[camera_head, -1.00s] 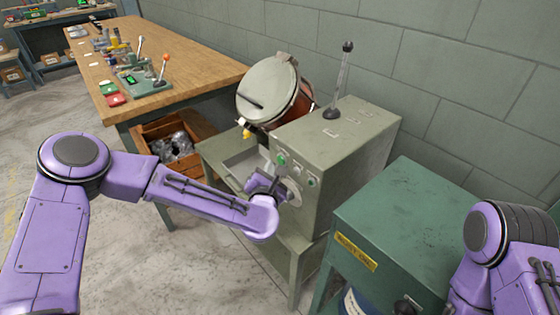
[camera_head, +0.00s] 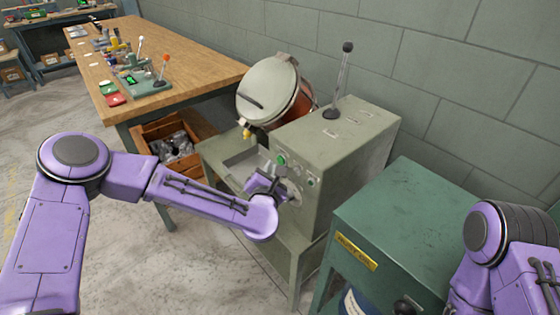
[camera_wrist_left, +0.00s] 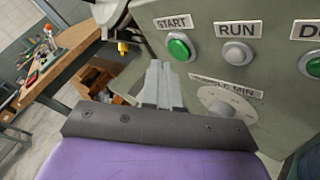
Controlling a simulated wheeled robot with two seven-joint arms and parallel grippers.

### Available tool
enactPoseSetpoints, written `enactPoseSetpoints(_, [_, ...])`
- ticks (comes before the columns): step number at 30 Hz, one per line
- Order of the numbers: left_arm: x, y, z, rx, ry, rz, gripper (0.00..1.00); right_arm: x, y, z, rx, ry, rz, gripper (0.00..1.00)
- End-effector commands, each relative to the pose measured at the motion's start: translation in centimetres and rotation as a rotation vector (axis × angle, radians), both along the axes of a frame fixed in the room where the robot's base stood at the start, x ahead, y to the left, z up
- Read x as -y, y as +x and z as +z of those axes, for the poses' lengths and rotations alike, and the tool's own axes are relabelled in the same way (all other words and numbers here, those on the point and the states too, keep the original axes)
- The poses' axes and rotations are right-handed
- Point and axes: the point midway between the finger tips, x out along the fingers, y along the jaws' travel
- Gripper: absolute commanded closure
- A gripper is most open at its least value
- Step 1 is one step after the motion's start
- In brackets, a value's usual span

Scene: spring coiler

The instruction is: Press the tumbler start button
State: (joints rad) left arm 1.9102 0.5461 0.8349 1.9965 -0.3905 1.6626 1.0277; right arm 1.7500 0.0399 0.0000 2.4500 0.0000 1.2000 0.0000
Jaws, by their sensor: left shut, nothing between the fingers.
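The tumbler's grey control box (camera_head: 335,145) stands by the wall, with the lidded drum (camera_head: 270,92) behind it. The green start button (camera_wrist_left: 180,47) sits under a START label on the panel; it also shows in the head view (camera_head: 281,160). My left gripper (camera_wrist_left: 158,70) is shut and empty, its fingertips pointing at the panel, just left of and below the button in the wrist view. In the head view the left gripper (camera_head: 270,174) is in front of the panel. I cannot tell whether it touches. My right gripper is out of view.
A RUN lamp (camera_wrist_left: 237,52) and a timer dial (camera_wrist_left: 222,105) are on the same panel. A lever (camera_head: 342,80) stands on the box top. A green cabinet (camera_head: 400,215) is to the right, a wooden workbench (camera_head: 200,65) to the left.

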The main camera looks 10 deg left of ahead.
Motion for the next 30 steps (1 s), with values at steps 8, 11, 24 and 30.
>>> enactPoseSetpoints(8, [0.00, 0.00, 0.00, 0.000, 0.000, 0.000, 1.00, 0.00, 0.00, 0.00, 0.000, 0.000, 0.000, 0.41])
enactPoseSetpoints(11, [0.00, 0.00, 0.00, 0.000, 0.000, 0.000, 1.00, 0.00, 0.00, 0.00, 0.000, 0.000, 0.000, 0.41])
enactPoseSetpoints(24, [0.55, 0.67, 0.00, 0.000, 0.000, 0.000, 1.00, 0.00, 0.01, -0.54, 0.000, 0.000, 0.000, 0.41])
enactPoseSetpoints(30, [0.53, 0.66, 0.03, 0.000, 0.000, 0.000, 1.00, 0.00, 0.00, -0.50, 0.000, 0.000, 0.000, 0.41])
